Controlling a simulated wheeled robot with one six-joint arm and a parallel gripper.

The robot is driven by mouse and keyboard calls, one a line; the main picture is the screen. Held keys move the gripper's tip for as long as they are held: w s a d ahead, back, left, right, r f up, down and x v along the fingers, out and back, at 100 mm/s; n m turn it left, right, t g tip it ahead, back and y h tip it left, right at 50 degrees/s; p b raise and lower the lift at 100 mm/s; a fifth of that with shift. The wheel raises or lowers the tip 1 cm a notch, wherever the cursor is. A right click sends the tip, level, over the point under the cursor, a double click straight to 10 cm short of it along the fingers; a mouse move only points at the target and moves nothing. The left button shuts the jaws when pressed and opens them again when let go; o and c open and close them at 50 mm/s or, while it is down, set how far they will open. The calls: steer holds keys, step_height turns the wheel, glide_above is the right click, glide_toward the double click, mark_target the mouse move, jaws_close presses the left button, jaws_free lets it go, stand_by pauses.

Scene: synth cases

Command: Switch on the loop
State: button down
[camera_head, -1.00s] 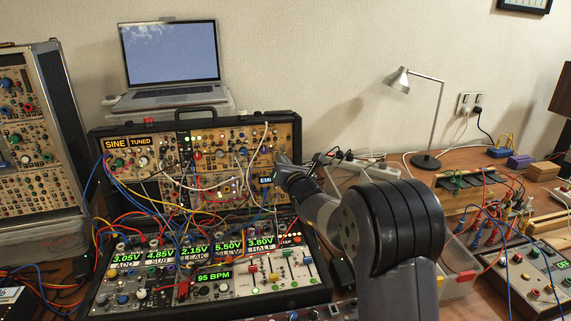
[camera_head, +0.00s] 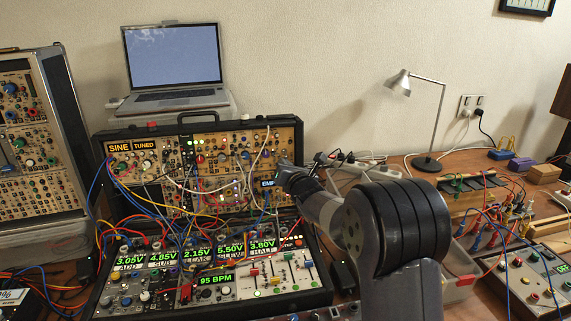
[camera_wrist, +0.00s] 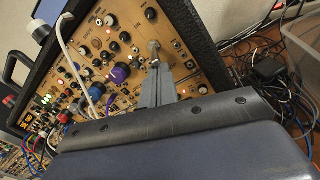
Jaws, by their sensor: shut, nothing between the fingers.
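The upper synth case (camera_head: 215,133) stands open behind a lower case, its gold panel full of knobs, jacks and cables. A small lit display (camera_head: 267,183), partly hidden by my arm, begins with "EM". My gripper (camera_head: 285,166) is at the right end of this panel. In the wrist view the fingers of my gripper (camera_wrist: 154,72) are together and empty, pointing at the panel. A silver toggle or knob (camera_wrist: 154,47) sits just beyond the fingertips; I cannot tell whether they touch. No label reading "loop" is legible.
The lower case (camera_head: 215,292) shows voltage displays and "95 BPM". Patch cables hang across both cases. A laptop (camera_head: 175,65) stands behind, a lamp (camera_head: 427,162) to the right. Another rack (camera_head: 30,150) is at left. A control box (camera_head: 535,285) with an "OFF" display is at right.

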steer(key=shift+r+g+p, duration=0.4)
steer(key=shift+g+p, duration=0.2)
steer(key=shift+p, duration=0.55)
steer(key=r+g+h+p, duration=0.1)
steer(key=p, duration=0.4)
steer(key=shift+s+p, duration=0.2)
steer(key=shift+p, duration=0.2)
steer(key=g+p, duration=0.2)
steer(key=p, duration=0.4)
steer(key=shift+r+h+p, duration=0.2)
steer(key=shift+h+p, duration=0.1)
steer(key=shift+p, duration=0.05)
steer(key=shift+r, duration=0.1)
steer(key=shift+r+p, duration=0.7)
steer(key=shift+r, duration=0.05)
steer(key=shift+r, duration=0.15)
